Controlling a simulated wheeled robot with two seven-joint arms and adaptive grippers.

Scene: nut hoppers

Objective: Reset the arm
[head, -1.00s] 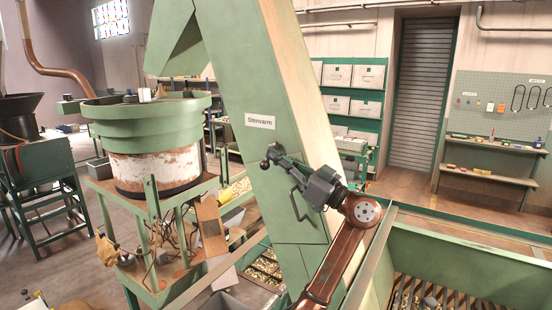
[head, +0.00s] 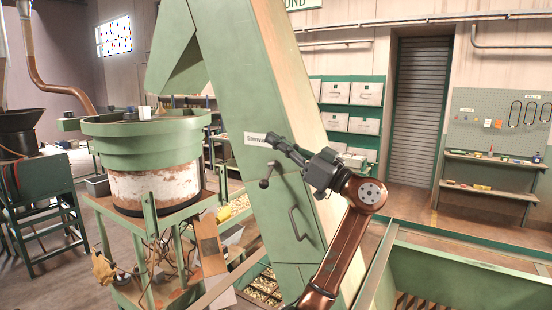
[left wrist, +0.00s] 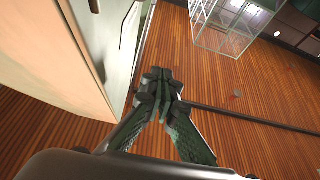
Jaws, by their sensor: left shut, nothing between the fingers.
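My left gripper (head: 271,139) is dark grey on a copper-brown arm and reaches up in front of the green slanted housing (head: 235,110). Its fingertips overlap the white label (head: 256,140) in the head view; I cannot tell whether they touch it. The fingers are together and empty, as the left wrist view (left wrist: 158,75) also shows. A dark crank lever (head: 267,175) with a round knob sits on the housing just below the gripper. My right gripper is not in view.
A green bowl hopper (head: 145,130) on a stand is at the left. A green-walled bin (head: 470,275) is at the lower right. Shelves with white boxes (head: 350,92) stand behind. In the left wrist view, the wooden floor (left wrist: 240,95) is largely clear.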

